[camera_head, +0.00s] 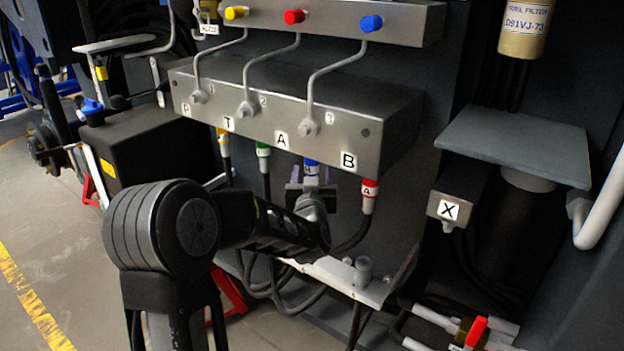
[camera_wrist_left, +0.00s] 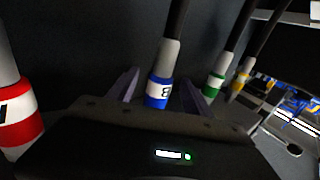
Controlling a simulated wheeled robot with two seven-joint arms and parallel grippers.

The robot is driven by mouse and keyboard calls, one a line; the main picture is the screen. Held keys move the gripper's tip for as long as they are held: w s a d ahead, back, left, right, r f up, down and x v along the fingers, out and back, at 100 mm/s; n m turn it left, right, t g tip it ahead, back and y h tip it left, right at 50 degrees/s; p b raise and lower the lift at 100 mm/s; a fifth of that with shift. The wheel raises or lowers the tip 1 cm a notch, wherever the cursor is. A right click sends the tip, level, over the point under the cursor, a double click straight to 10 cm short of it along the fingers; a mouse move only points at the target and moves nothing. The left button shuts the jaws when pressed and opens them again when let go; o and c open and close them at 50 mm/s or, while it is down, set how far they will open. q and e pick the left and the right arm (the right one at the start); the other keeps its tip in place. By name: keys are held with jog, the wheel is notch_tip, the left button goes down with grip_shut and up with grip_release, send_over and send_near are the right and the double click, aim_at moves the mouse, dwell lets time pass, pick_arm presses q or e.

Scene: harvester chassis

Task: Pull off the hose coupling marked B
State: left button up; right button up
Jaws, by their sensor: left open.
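The blue coupling (camera_head: 312,167) hangs under the manifold block (camera_head: 330,115), below the port label A. In the left wrist view this blue coupling (camera_wrist_left: 158,93) carries a white band with a mark that reads as B. My left gripper (camera_head: 311,182) is open just below the block. Its two fingers stand on either side of the blue coupling, with visible gaps in the left wrist view (camera_wrist_left: 160,92). The red coupling (camera_head: 369,192), marked A, hangs under the port label B. My right gripper is not in view.
A green coupling (camera_head: 263,150) and a yellow coupling (camera_head: 223,138) hang left of the blue one, close by. A metal shelf (camera_head: 350,285) and looped hoses lie below. A box marked X (camera_head: 450,208) and a grey plate (camera_head: 515,147) stand to the right.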

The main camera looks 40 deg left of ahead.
pick_arm(q)
jog(key=x, duration=0.5)
jog(key=shift+c, duration=0.6)
grip_shut()
dwell(0.8)
jog(key=shift+f, duration=0.35)
dwell(0.5)
jog(key=shift+f+b, duration=2)
jog(key=shift+b, duration=0.2)
